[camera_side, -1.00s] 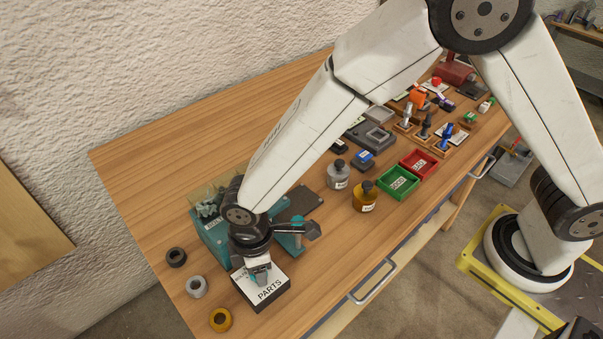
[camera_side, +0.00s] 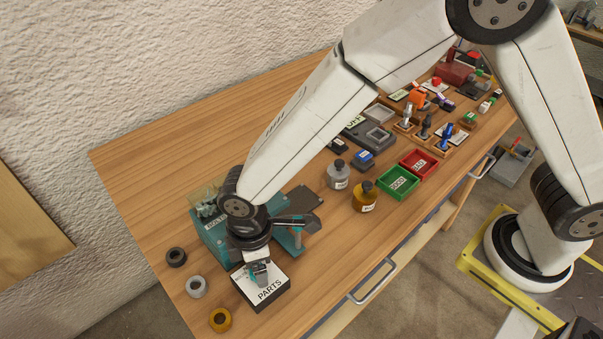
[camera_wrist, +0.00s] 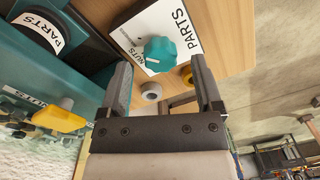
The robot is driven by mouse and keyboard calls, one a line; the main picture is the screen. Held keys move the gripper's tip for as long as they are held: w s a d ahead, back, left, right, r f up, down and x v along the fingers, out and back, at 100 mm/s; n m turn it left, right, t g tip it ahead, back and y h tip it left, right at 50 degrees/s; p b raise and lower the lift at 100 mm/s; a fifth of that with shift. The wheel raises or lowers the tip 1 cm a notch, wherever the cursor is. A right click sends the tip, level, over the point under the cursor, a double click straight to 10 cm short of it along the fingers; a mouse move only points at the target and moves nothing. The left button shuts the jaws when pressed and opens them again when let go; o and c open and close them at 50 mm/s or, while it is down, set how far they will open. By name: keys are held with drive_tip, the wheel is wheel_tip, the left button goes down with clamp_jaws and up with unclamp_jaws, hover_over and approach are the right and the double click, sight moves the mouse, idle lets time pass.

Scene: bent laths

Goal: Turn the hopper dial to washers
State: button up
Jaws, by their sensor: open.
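The hopper dial (camera_wrist: 160,53) is a teal lobed knob on a white plate (camera_wrist: 135,28) marked PARTS. The word NUTS stands at its left in the wrist view, and a pale mark on the knob lies on that side. Other small words are hard to read. In the side view the plate tops a dark box (camera_side: 268,293) at the bench's front left, and the dial is partly hidden by my gripper (camera_side: 260,272). In the wrist view my gripper (camera_wrist: 160,64) is open, one finger to each side of the dial; contact cannot be told.
The teal hopper (camera_side: 212,236) stands close behind. Black (camera_side: 176,256), grey (camera_side: 197,287) and yellow (camera_side: 220,320) rings lie to the left. Grey (camera_side: 338,176) and amber (camera_side: 364,198) bottles stand to the right, before green (camera_side: 398,182) and red (camera_side: 418,163) trays.

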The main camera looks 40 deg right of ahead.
drive_tip(key=shift+r, duration=3.05)
drive_tip(key=shift+w+d, duration=0.1)
drive_tip(key=shift+d, duration=0.05)
drive_tip(key=shift+w+d, duration=0.15)
drive_tip(key=shift+d, duration=0.15)
drive_tip(key=s+d+r+m+t, duration=0.1)
drive_tip(key=d+m, duration=0.5)
drive_tip(key=d, duration=0.8)
drive_tip(key=s+d+r+m+t, duration=0.1)
drive_tip(key=d+m, duration=0.6)
drive_tip(key=d, duration=0.8)
drive_tip(key=shift+s+t, duration=0.5)
drive_tip(key=shift+s, duration=0.5)
